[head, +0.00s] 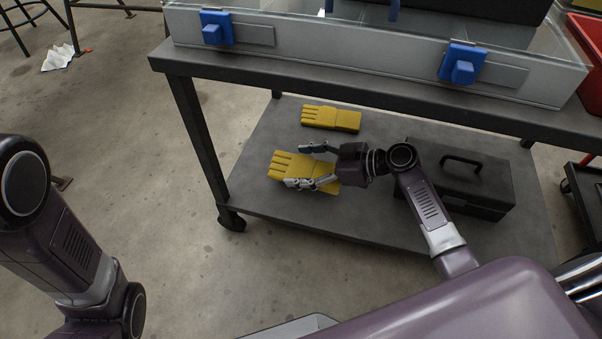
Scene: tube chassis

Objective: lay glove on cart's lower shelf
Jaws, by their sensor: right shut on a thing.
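A yellow glove (285,164) is over the left part of the cart's lower shelf (345,222), its fingers pointing left. My right gripper (298,167) is shut on this glove, with one finger along each side. The glove is very low over the shelf; I cannot tell whether it touches it. A second yellow glove (331,118) lies flat on the shelf farther back. My left arm shows at the left, but its gripper is out of view.
A black toolbox (467,180) stands on the right of the lower shelf. The cart's upper shelf (300,82) is overhead, carrying a grey bin with blue latches (380,65). A dark leg (199,135) stands at the left. The shelf's front middle is bare.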

